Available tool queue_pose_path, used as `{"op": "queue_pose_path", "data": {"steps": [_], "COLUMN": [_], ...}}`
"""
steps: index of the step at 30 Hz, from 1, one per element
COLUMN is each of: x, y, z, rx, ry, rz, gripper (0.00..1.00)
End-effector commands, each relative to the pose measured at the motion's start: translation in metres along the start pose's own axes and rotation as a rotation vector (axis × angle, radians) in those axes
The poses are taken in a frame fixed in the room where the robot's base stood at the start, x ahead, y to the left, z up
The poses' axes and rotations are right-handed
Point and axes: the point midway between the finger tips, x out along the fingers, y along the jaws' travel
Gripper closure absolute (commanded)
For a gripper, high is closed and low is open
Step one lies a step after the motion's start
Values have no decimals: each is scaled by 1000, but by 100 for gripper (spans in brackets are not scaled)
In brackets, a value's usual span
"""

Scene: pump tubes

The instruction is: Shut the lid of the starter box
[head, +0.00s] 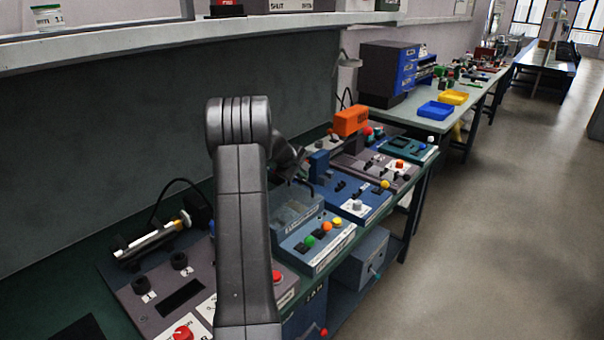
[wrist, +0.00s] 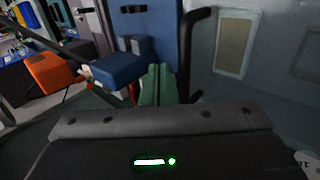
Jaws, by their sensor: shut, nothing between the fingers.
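A blue-grey box (head: 320,250) with green, orange and yellow knobs on its sloping front stands on the bench right of my arm. It looks like the starter box, but its label is too small to read. Behind the knobs is a grey, partly see-through section (head: 293,208); I cannot tell how far its lid is open. My gripper (head: 298,176) is above and behind this section, partly hidden by my arm. In the wrist view my gripper's fingers (wrist: 158,86) are shut and empty. A blue upright panel (wrist: 160,35) and a black bent bar (wrist: 194,45) are just beyond them.
A blue block (head: 318,163) and an orange device (head: 351,121) stand farther along the bench. A panel with a red button (head: 183,332) and black knobs lies left of my arm. A grey box (head: 366,258) is below the bench edge. The floor at right is clear.

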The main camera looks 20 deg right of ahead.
Motion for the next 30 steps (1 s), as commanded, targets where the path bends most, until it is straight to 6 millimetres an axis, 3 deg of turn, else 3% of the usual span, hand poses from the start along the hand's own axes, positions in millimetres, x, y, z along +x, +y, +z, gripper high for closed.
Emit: {"op": "queue_pose_path", "data": {"steps": [5, 21, 30], "x": [-15, -122, -138], "y": [0, 0, 0], "z": [-1, 0, 0], "rx": [0, 0, -1], "ry": [2, 2, 0], "rz": [2, 2, -1], "gripper": [100, 100, 100]}}
